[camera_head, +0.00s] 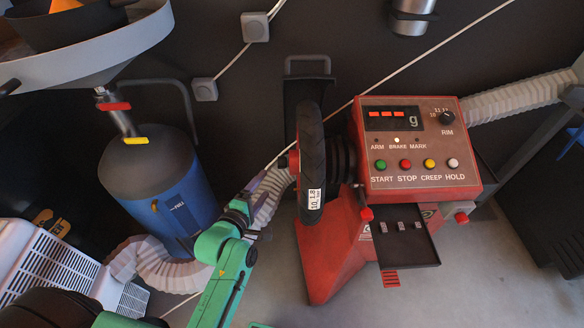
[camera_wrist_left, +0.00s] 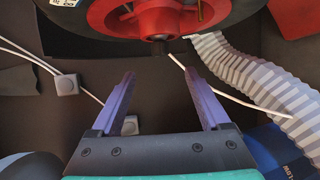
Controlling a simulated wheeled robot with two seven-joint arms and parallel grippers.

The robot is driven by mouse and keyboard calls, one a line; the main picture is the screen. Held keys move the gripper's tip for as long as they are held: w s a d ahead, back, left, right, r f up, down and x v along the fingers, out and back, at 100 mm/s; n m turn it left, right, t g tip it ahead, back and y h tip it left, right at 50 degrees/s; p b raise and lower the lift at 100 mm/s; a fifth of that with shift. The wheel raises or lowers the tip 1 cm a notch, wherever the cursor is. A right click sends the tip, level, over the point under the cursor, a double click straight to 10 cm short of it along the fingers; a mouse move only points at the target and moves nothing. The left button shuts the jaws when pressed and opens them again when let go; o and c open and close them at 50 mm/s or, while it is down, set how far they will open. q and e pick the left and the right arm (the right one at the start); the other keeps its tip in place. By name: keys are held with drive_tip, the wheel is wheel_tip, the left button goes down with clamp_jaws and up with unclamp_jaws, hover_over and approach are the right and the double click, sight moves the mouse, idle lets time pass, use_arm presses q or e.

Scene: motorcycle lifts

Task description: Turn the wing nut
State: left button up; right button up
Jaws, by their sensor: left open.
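A black tyre (camera_head: 311,150) on a red rim (camera_wrist_left: 205,14) is mounted upright on the left side of the red balancing machine (camera_head: 335,245). A dark shaft end (camera_wrist_left: 158,46) sticks out from the middle of the red hub; it also shows in the head view (camera_head: 283,162). I cannot make out the wing nut's wings clearly. My left gripper (camera_head: 276,172) is close to the hub; in the left wrist view its purple fingers (camera_wrist_left: 159,70) are apart and empty. The shaft end appears between and just beyond the fingertips. My right gripper is out of view.
The machine's control box (camera_head: 415,150) has lit displays and several buttons, with a small black tray (camera_head: 408,252) below. A blue canister (camera_head: 165,190) and a ribbed hose (camera_wrist_left: 245,80) stand near my left arm. Grey floor (camera_head: 480,285) is clear at the lower right.

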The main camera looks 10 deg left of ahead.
sight(280, 163)
use_arm(q)
drive_tip(key=b+x, duration=0.2)
drive_tip(key=x, duration=1.2)
drive_tip(key=shift+a+f, duration=0.1)
drive_tip(key=shift+a, duration=0.05)
drive_tip(key=shift+s, duration=0.1)
clamp_jaws()
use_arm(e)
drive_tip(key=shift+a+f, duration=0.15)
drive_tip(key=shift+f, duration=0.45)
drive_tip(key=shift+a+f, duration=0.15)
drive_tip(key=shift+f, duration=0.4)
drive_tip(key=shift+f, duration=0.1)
